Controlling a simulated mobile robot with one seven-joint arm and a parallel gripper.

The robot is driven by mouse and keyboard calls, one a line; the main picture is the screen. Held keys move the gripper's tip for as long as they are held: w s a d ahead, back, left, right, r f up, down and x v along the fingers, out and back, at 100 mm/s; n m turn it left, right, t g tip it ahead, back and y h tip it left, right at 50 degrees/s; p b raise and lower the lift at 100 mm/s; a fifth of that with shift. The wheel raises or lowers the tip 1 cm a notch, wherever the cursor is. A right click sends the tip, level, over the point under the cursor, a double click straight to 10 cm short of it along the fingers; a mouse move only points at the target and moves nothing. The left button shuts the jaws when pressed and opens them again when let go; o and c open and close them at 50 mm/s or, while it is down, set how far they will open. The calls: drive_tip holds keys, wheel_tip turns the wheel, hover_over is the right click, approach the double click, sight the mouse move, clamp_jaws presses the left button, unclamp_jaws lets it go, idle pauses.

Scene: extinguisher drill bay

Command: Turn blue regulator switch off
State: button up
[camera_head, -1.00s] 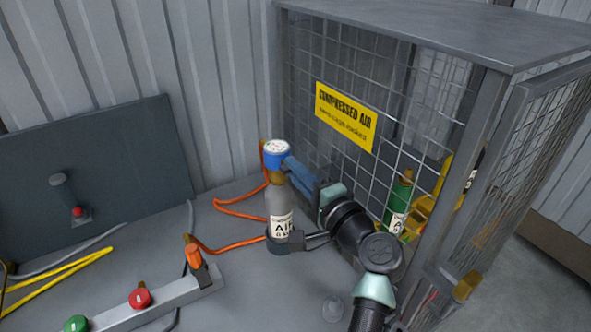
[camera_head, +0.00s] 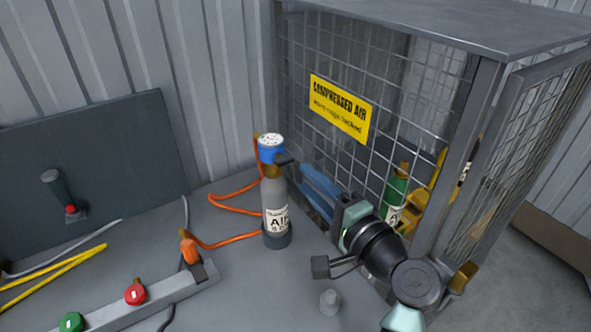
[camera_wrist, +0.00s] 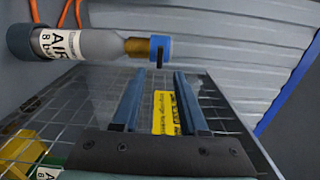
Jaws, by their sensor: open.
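The grey air bottle (camera_head: 274,200), labelled AIR, stands upright at the cage's left side. On top is the blue regulator (camera_head: 270,155) with a white gauge face. A short dark lever (camera_head: 286,160) sticks out from it to the right, toward my gripper. In the wrist view the regulator (camera_wrist: 161,48) is beyond the fingertips and its dark lever (camera_wrist: 160,60) points between them. My gripper (camera_head: 303,182) is open and empty, right of the regulator and apart from it. Its two blue fingers also show in the wrist view (camera_wrist: 159,74).
The mesh cage (camera_head: 440,75) with a yellow sign (camera_head: 340,107) stands close behind and right of my gripper. A green bottle (camera_head: 396,195) is inside. An orange hose (camera_head: 235,238), a rail with red (camera_head: 135,295) and green (camera_head: 71,322) knobs, and a grey knob (camera_head: 330,302) lie on the bench.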

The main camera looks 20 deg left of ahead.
drive_tip(key=v, duration=0.6)
drive_tip(key=shift+s+d, duration=0.1)
drive_tip(key=w+d+r+n+t+h+p, duration=0.1)
drive_tip(key=d+r+n+t+h+p, duration=0.2)
drive_tip(key=r, duration=0.9)
drive_tip(key=d+r+n+t+h+p, duration=0.1)
drive_tip(key=r+n+t+h, duration=0.3)
drive_tip(key=r, duration=0.8)
drive_tip(key=s+d+r+t+h+p, duration=0.1)
drive_tip(key=s+r+t+h, duration=0.2)
drive_tip(key=s+r, duration=0.4)
drive_tip(key=s+d+r+t+h+p, duration=0.2)
drive_tip(key=s+r+t+h, duration=0.2)
drive_tip(key=r, duration=1)
drive_tip(key=s+t, duration=0.2)
drive_tip(key=s, duration=0.1)
drive_tip(key=shift+d+n, duration=0.2)
drive_tip(key=shift+n, duration=0.2)
